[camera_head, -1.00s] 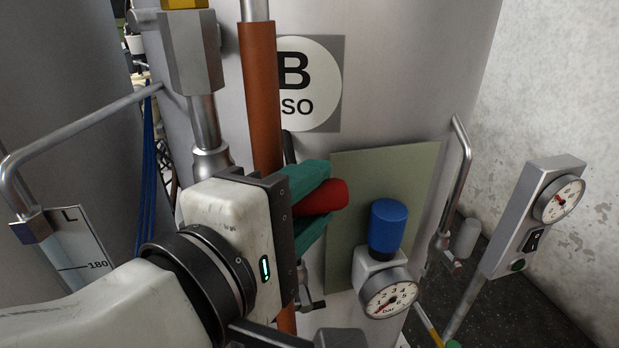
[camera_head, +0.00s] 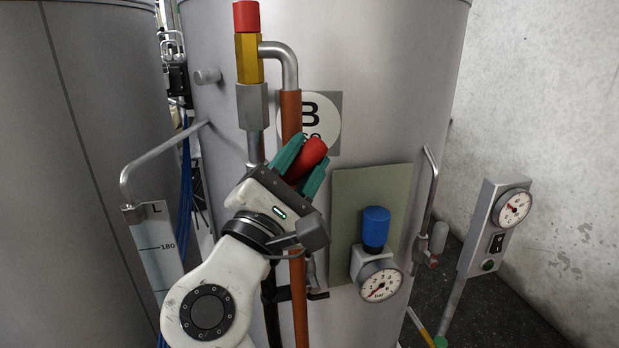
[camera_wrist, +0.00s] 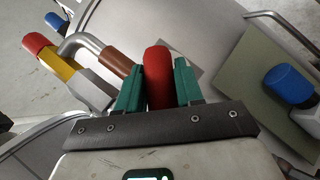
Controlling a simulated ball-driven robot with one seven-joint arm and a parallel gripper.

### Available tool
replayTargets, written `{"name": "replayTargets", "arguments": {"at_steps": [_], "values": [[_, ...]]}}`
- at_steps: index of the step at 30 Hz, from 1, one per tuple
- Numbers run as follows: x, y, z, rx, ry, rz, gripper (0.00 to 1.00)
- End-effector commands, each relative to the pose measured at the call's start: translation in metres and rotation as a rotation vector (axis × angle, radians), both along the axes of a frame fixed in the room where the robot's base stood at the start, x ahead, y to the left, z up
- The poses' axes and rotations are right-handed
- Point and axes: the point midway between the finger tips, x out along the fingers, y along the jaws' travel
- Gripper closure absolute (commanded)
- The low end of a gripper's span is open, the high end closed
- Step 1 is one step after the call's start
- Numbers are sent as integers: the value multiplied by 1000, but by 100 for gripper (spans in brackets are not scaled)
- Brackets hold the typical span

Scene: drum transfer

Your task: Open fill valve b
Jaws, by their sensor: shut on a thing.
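My gripper (camera_head: 304,163) has teal fingers shut on a red grip (camera_head: 312,151), in front of tank B (camera_head: 350,60). The grip tilts up to the right and covers the lower part of the round B label (camera_head: 322,112). The wrist view shows the red grip (camera_wrist: 157,72) between both fingers, pointing away from the palm. What the grip is fixed to is hidden behind the fingers and wrist, so I cannot tell the valve's position. A brown-orange pipe (camera_head: 291,115) runs upright just behind the gripper.
A yellow fitting (camera_head: 249,58) with a red top stands above, joined to a bent metal pipe. A blue-capped regulator (camera_head: 375,228) with a gauge (camera_head: 379,280) sits to the right. Metal handrails (camera_head: 160,152) flank the tank. A gauge box (camera_head: 495,225) stands by the wall.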

Motion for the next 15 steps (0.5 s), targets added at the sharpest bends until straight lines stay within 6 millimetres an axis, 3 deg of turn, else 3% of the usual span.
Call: {"name": "replayTargets", "arguments": {"at_steps": [15], "values": [[-8,31,16,-465,-132,0,100]]}}
